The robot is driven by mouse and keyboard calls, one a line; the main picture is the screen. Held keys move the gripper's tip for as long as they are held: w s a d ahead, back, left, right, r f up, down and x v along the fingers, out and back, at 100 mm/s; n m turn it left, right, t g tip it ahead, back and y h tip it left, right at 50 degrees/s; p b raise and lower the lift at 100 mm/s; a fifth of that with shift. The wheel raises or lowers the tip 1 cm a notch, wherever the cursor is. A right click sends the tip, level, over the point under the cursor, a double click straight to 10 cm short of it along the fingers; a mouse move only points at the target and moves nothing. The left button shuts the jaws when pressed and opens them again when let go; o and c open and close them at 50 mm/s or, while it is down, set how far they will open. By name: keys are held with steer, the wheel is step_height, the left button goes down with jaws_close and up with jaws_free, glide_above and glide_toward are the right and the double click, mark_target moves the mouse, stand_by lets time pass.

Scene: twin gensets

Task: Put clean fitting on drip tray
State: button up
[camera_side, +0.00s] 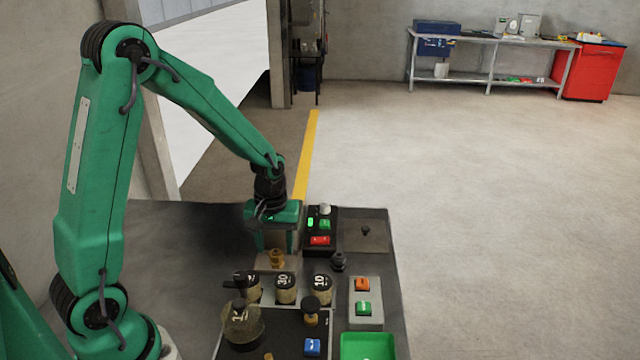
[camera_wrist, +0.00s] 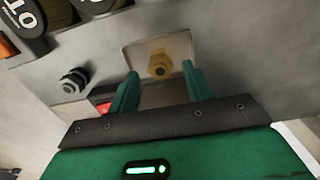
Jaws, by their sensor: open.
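A brass fitting (camera_side: 277,259) stands on a small pale plate (camera_side: 262,263) in front of my gripper (camera_side: 276,247). In the wrist view the brass fitting (camera_wrist: 158,64) shows just past the tips of my open gripper (camera_wrist: 161,84), roughly centred between them, with nothing held. A dark fitting (camera_side: 338,261) stands to the right on the bench; it also shows at left in the wrist view (camera_wrist: 73,81). A green tray (camera_side: 368,346) is at the front right, cut by the frame edge. I cannot tell which tray or plate is the drip tray.
A glass jar (camera_side: 243,326) sits at front left. A black button box (camera_side: 321,228) stands right beside my gripper; a grey switch box (camera_side: 364,302) is nearer. A dark square plate (camera_side: 365,236) lies at the back right.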

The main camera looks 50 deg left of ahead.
mark_target(275, 252)
step_height(275, 252, up, 9)
stand_by(0.4)
steer(key=shift+r, duration=0.15)
stand_by(0.5)
steer(key=s+d+r+m+t, duration=0.2)
steer(key=s+d+r+m, duration=0.1)
steer(key=s, duration=0.4)
steer(key=s+d+r+m+t, duration=0.3)
steer(key=s+r+m, duration=0.3)
steer(key=s+r, duration=0.1)
steer(key=shift+r+t, duration=0.3)
steer(key=shift+r, duration=0.3)
